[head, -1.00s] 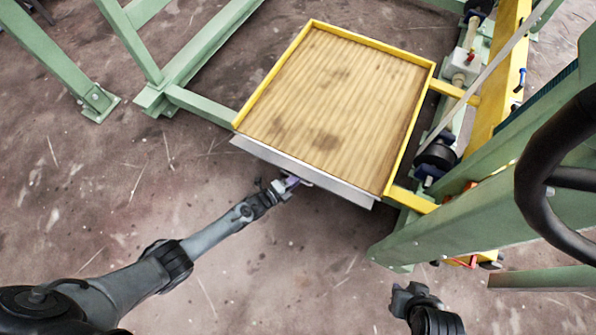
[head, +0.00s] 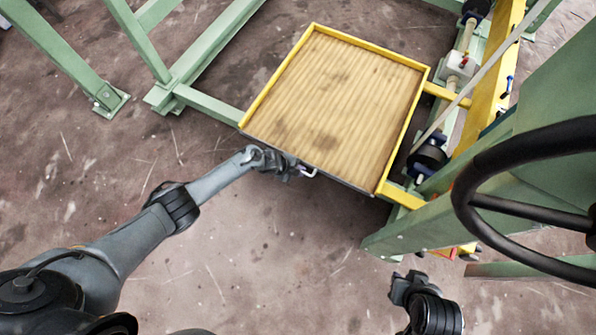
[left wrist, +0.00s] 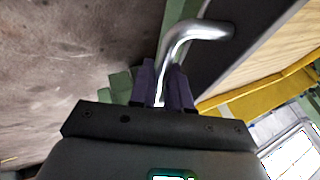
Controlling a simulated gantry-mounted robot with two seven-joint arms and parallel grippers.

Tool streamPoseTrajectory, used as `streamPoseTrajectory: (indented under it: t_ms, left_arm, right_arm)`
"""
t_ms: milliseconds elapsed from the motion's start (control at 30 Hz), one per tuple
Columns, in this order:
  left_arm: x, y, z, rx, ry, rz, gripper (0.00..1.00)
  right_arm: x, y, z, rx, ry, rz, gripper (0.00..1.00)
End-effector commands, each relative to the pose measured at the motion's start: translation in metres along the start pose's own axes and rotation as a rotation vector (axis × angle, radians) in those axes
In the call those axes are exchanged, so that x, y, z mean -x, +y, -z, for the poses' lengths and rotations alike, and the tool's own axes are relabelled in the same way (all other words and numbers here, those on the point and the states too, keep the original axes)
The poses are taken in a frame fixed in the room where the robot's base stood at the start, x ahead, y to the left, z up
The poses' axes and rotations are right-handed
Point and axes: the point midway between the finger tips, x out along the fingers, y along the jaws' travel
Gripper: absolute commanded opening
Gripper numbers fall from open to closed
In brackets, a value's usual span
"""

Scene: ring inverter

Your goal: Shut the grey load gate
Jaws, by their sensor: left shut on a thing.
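The grey load gate (head: 345,182) runs along the near edge of the wood-floored platform (head: 335,100) and shows from above as a thin, dark edge, roughly upright. In the left wrist view the gate is a dark grey panel (left wrist: 232,62) carrying a bent silver handle (left wrist: 200,32). My left gripper (head: 298,170) is at the gate's outer side, shut on the handle. Its purple fingers (left wrist: 167,85) close around the handle's end. My right gripper (head: 403,288) is away from the gate at the lower right; its jaw opening is unclear.
Yellow rims border the platform's other sides. A green post (head: 415,225) and a black handwheel (head: 470,222) stand at the right. A green frame (head: 185,85) stands at the upper left. The floor (head: 250,250) in front of the gate is clear.

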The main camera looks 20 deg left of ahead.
Motion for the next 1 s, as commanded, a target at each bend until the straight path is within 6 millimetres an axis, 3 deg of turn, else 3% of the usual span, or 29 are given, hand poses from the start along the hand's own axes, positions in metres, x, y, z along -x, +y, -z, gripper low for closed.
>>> streamPoseTrajectory:
  t_ms: [400, 1000]
  left_arm:
    - [0.003, -0.014, 0.002, 0.091, 0.004, -0.214, 0.00]
    - [0.005, -0.015, 0.002, 0.111, 0.004, -0.261, 0.00]
  right_arm:
    - [-0.029, -0.002, -0.009, -0.002, -0.001, 0.001, 0.23]
    - [-0.033, -0.003, -0.010, -0.005, 0.000, 0.004, 0.23]
